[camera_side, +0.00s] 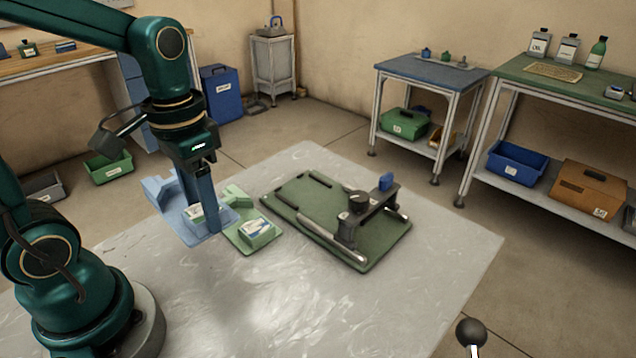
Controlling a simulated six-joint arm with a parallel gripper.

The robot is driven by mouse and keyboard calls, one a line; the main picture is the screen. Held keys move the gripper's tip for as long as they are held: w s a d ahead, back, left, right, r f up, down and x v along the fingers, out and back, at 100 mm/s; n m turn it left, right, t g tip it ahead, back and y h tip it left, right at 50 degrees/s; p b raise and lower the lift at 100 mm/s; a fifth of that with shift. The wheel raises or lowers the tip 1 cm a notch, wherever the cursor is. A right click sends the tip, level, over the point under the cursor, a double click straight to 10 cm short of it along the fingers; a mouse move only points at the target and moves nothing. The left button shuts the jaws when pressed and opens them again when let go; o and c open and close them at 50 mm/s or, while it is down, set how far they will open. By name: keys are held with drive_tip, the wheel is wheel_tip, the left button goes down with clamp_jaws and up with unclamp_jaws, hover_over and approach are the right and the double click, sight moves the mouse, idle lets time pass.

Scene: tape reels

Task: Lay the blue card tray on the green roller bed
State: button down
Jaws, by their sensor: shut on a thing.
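The light blue card tray (164,190) is on the left of the pale table, with raised blue walls and pale cards at its right side. My gripper (205,168) points down above it and is shut on the tray's upright blue part. Whether the tray rests on the table or hangs just above it cannot be told. The green roller bed (318,211) is a dark green plate to the right, with a metal roller, a black knob and a grey bridge with a blue block at its right end.
A green card tray (243,242) with cards stands between the blue tray and the roller bed, close to both. The front and right of the pale table (310,315) are bare. A black ball-topped post (471,333) stands at the front right. Benches stand at the back, apart from the table.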

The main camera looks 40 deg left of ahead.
hover_over(261, 313)
wheel_tip(261, 313, down, 6)
drive_tip(key=shift+f, duration=2.2)
drive_tip(key=shift+f, duration=0.1)
drive_tip(key=shift+c, duration=1.3)
unclamp_jaws()
